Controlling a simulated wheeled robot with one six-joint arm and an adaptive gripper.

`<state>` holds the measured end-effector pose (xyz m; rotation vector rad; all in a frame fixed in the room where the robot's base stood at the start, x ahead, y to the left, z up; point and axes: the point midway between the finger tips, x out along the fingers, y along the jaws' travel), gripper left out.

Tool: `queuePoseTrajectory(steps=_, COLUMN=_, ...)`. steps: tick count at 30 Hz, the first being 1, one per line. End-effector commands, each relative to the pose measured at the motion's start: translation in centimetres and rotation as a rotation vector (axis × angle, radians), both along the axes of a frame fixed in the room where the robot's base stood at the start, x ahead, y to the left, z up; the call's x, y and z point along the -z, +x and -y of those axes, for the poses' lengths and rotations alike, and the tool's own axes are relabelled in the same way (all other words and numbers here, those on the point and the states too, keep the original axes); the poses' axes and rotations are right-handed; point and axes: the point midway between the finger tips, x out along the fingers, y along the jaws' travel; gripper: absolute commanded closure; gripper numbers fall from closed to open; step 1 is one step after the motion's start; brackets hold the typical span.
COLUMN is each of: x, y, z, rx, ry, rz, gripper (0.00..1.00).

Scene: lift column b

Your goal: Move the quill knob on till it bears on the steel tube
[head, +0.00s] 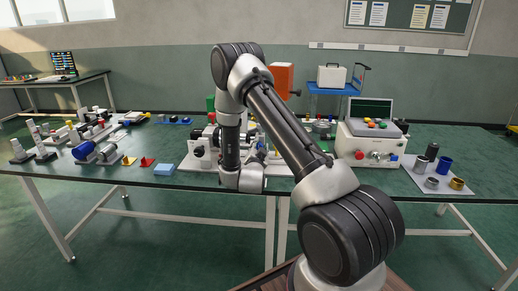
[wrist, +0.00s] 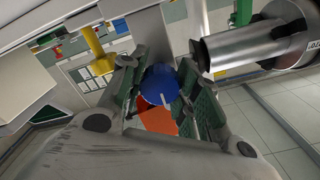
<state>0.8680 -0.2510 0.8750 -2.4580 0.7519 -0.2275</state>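In the wrist view, a round blue knob (wrist: 161,85) with a white line on its face sits between the two fingers of my gripper (wrist: 161,92). The ribbed green finger pads appear to touch it on both sides. I take this as the quill knob. A shiny grey cylinder (wrist: 245,46) with a dark rimmed end lies to the upper right, apart from the knob; it may be the steel tube, but I cannot tell for sure. In the head view, my arm hides the gripper and most of the white-based bench device (head: 200,152).
In the wrist view, a yellow post (wrist: 97,46) stands left and an orange surface (wrist: 158,121) shows below the knob. In the head view, the dark table (head: 140,182) holds several parts at left, a white control box (head: 372,150) and a tray (head: 417,183) at right.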

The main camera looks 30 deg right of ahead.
Motion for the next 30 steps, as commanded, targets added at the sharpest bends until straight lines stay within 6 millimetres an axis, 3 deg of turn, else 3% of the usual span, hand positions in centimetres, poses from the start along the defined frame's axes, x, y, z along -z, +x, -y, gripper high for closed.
queuePoseTrajectory(steps=14, x=0.01, y=-0.04, z=0.02, rx=0.001, ry=-0.082, rz=-0.056, gripper=0.92)
queuePoseTrajectory(steps=30, x=0.0, y=-0.02, z=-0.01, rx=0.001, ry=-0.475, rz=-0.321, gripper=0.92)
